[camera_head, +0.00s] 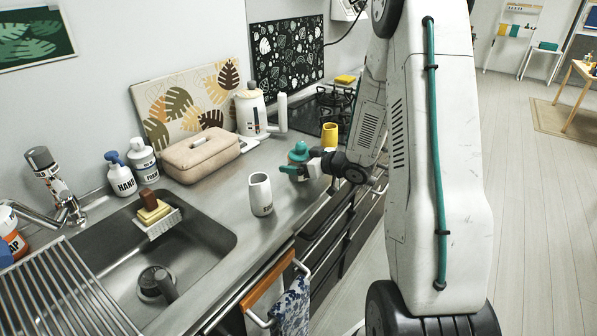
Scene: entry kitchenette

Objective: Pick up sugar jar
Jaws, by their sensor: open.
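The jaws are open.
A yellow cup (329,135) stands behind on the right. A beige case (200,155) and a white kettle (251,110) are further back. The sink (225,236) opens at left.

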